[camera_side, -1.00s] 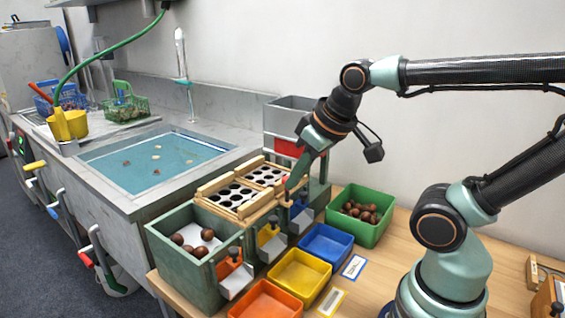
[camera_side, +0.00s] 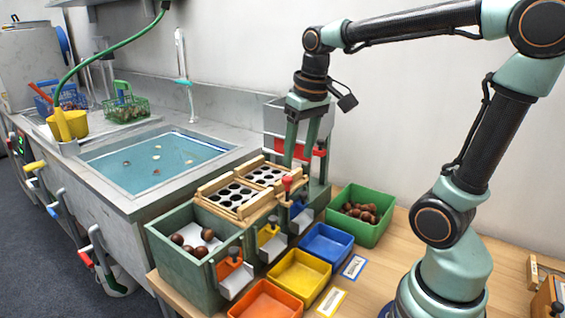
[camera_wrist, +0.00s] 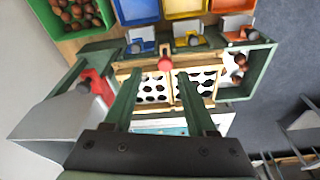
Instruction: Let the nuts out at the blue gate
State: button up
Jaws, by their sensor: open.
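The blue gate (camera_side: 299,208) is at the front of the sorter, at the end nearest the hopper; it also shows in the wrist view (camera_wrist: 141,40). A dark knob stands at it. The blue tray (camera_side: 327,246) below it is empty. My gripper (camera_side: 297,163) is open, pointing down above the hopper end of the sorter, behind the blue gate. In the wrist view my gripper (camera_wrist: 159,74) has its fingers apart, and a red knob (camera_wrist: 165,63) on the sieve frame shows between the tips. Nuts behind the blue gate are hidden.
The yellow gate (camera_side: 267,233) and orange gate (camera_side: 231,268) stand left of the blue one. Several nuts lie in the sorter's left bin (camera_side: 187,270). A green tray (camera_side: 372,236) holds several nuts. The grey hopper (camera_side: 281,112) with a red gate is behind.

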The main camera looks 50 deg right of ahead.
jog(key=m+g, duration=0.2)
send_over(303, 193)
notch_tip(303, 193, down, 13)
jog(key=shift+r, duration=0.15)
dwell(0.4)
grip_shut()
jog(key=shift+r, duration=0.1)
dwell(1.1)
